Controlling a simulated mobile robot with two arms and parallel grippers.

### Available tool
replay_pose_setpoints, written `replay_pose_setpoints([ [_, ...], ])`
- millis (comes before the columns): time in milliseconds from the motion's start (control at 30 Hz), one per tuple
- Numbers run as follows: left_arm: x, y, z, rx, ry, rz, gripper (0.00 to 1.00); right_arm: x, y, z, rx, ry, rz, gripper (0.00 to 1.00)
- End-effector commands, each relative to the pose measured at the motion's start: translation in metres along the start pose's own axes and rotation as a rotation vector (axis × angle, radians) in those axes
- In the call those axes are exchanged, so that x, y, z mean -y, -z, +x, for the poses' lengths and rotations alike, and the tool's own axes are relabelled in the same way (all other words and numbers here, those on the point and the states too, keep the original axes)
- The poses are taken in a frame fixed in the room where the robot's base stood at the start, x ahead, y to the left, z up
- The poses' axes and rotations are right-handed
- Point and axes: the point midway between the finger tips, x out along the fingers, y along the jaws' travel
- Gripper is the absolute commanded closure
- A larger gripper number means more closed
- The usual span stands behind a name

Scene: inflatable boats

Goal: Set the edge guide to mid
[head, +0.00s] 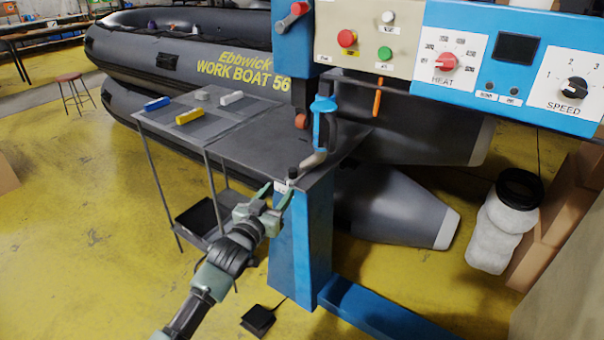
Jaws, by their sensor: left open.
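A small black knob (293,173) stands at the front corner of the dark work table (262,150), with a small white label (281,186) beside it. It looks like the edge guide's control, but its setting is too small to read. My left gripper (278,190) is open and empty. Its two fingers point up toward the label and knob, just below the table's front edge. I cannot tell whether a finger touches them. My right gripper is out of view.
A blue machine column (300,245) stands below the knob. A control panel with a red heat dial (446,62) and black speed dial (574,88) hangs above. Blue, yellow and white blocks lie on the side table (160,122). A foot pedal (258,320) lies on the floor.

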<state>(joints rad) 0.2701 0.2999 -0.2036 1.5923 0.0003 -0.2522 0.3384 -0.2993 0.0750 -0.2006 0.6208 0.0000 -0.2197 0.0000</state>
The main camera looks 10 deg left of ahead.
Motion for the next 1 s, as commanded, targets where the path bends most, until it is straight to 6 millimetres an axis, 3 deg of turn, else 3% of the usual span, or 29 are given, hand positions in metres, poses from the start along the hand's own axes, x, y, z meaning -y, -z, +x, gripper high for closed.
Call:
replay_pose_setpoints([
  [100, -0.001, 0.009, 0.008, -0.016, -0.003, -0.001, 0.53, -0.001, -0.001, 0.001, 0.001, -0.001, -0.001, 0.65],
  [533, -0.001, 0.009, 0.069, -0.014, -0.002, -0.001, 0.53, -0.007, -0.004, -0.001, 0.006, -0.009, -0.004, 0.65],
  [967, -0.001, 0.008, 0.078, -0.013, -0.003, -0.001, 0.53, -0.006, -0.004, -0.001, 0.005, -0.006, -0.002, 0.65],
  [1000, -0.001, 0.008, 0.078, -0.013, -0.003, -0.001, 0.65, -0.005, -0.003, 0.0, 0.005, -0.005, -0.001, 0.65],
])
